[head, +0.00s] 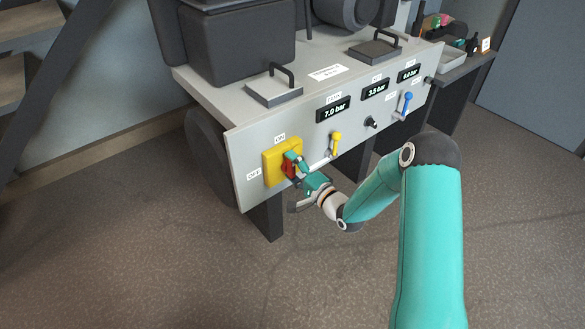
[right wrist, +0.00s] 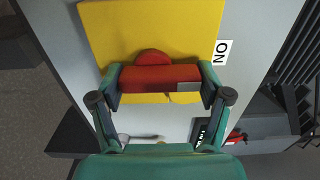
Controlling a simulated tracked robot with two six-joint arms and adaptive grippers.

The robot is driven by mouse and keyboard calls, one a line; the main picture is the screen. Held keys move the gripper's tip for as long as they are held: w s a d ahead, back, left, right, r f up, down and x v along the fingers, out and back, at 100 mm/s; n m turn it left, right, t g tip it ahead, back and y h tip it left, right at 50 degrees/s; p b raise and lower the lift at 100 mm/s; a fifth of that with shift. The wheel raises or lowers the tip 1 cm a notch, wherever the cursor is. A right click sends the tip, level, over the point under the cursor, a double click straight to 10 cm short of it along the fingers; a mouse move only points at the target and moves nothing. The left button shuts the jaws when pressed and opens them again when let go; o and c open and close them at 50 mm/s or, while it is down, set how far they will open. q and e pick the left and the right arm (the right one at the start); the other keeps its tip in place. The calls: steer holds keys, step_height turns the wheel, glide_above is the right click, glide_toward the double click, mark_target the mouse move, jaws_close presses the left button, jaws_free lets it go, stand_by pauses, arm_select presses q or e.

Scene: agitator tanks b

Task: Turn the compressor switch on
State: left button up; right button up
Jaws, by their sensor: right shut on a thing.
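The compressor switch is a red rotary handle (head: 288,167) on a square yellow plate (head: 271,170) at the left end of the grey panel. An ON label (head: 280,138) is above the plate and an OFF label (head: 254,174) is at its left. My right gripper (right wrist: 160,84) is shut on the red handle, which also shows in the right wrist view (right wrist: 160,75), with a finger at each end. There the handle's long side runs roughly toward the plate edge with the ON label (right wrist: 221,52). Fingers partly cover the handle in the head view. My left gripper is not in view.
A yellow lever (head: 335,143), a small black knob (head: 371,123) and a blue lever (head: 406,103) sit right of the switch. The left display (head: 333,109) reads 7.0 bar. A side table with a tray (head: 456,62) stands at the right. The floor in front is clear.

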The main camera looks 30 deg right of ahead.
steer(key=shift+d+f+m, duration=0.1)
steer(key=shift+d+m, duration=0.15)
steer(key=shift+m, duration=0.05)
steer(key=o, duration=1.1)
steer(key=shift+c, duration=0.2)
steer(key=shift+o, duration=0.3)
steer(key=shift+a, duration=0.1)
steer(key=shift+s, duration=0.1)
steer(key=s, duration=1.1)
steer(key=shift+s+d, duration=0.4)
steer(key=shift+d, duration=0.05)
